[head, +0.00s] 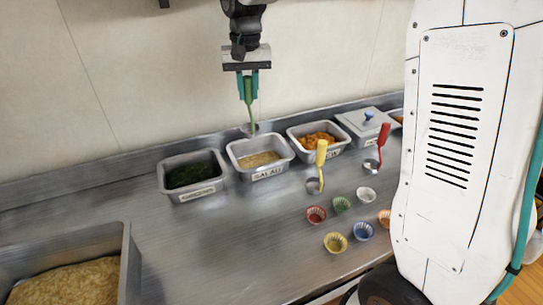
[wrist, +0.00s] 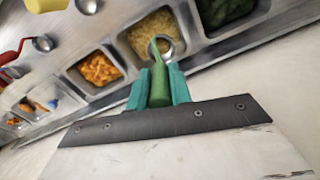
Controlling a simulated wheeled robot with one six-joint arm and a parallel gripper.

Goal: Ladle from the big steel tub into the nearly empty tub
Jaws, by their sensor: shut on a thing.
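My gripper (head: 248,84) is shut on the handle of a green ladle (head: 249,92), which hangs bowl down in the air. In the wrist view my gripper (wrist: 159,88) holds the green handle (wrist: 160,84), and the ladle's bowl shows in front of the salad tub (wrist: 121,43). In the head view the bowl is near that tub's back rim; its contents are hard to make out. The salad tub (head: 262,176) holds a low layer of tan food. The big steel tub (head: 127,268), full of tan food, stands at the front left, far from my gripper.
A tub of greens (head: 197,190) and a tub of orange food (head: 318,137) flank the salad tub. A lidded tub (head: 366,122) is farther right. Yellow (head: 321,153) and red (head: 383,135) ladles and several small cups (head: 336,242) occupy the counter's right. The middle-left counter is clear.

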